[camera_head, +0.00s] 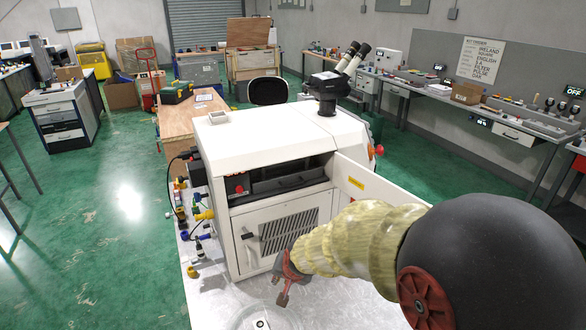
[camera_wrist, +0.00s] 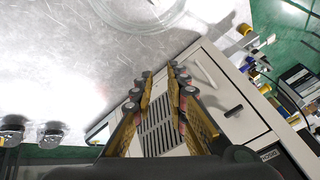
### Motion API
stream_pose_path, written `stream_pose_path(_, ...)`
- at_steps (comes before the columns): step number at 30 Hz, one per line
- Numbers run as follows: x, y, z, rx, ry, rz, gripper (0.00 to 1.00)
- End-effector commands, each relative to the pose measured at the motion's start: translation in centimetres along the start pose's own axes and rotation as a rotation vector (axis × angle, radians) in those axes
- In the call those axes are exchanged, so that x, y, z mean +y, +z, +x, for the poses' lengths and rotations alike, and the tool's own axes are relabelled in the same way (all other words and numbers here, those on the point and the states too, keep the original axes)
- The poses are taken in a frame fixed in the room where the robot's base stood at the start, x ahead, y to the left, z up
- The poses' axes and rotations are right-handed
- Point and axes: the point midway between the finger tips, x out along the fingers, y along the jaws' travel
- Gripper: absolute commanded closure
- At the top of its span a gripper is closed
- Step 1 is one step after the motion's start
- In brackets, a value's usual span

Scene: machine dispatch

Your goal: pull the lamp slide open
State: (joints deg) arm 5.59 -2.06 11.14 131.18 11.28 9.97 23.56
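The white machine (camera_head: 290,130) stands on the bench with its upper front bay open. A dark slide with a handle (camera_head: 290,183), apparently the lamp slide, sits inside the bay. I cannot make it out surely in the wrist view. The bay's door (camera_head: 352,180), with a yellow label, is swung out to the right. My gripper (camera_head: 288,277) is low in front of the vented lower panel (camera_head: 289,230), below the bay and apart from the slide. In the wrist view my gripper (camera_wrist: 162,82) has its fingers apart, with nothing between them; the vented panel (camera_wrist: 160,128) shows behind.
The lower panel has a dark latch (camera_head: 248,235). Cables and coloured connectors (camera_head: 200,215) line the machine's left side. A clear round dish (camera_head: 262,320) is on the metal bench top (camera_head: 345,310) near the front. Binoculars (camera_head: 340,75) rise from the machine's top.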

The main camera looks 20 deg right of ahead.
Motion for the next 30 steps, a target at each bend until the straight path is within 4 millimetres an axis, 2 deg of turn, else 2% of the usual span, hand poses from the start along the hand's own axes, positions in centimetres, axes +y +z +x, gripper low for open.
stream_pose_path(1, -0.7, -2.4, 0.6, 0.055, -0.016, 0.096, 0.85)
stream_pose_path(4, -1.8, -7.1, 2.2, 0.196, -0.080, 0.295, 0.85)
stream_pose_path(8, -2.9, -13.3, 2.7, 0.394, -0.210, 0.545, 0.85)
stream_pose_path(10, -3.6, -16.5, 1.5, 0.500, -0.306, 0.666, 0.85)
stream_pose_path(13, -4.5, -20.5, -1.4, 0.623, -0.449, 0.807, 0.85)
stream_pose_path(15, -4.8, -22.1, -3.0, 0.678, -0.531, 0.882, 0.85)
stream_pose_path(19, -5.0, -23.5, -4.6, 0.717, -0.624, 0.968, 0.85)
stream_pose_path(23, -5.1, -23.9, -4.4, 0.710, -0.636, 0.994, 0.85)
stream_pose_path(30, -5.5, -26.2, -2.4, 0.709, -0.633, 0.993, 0.85)
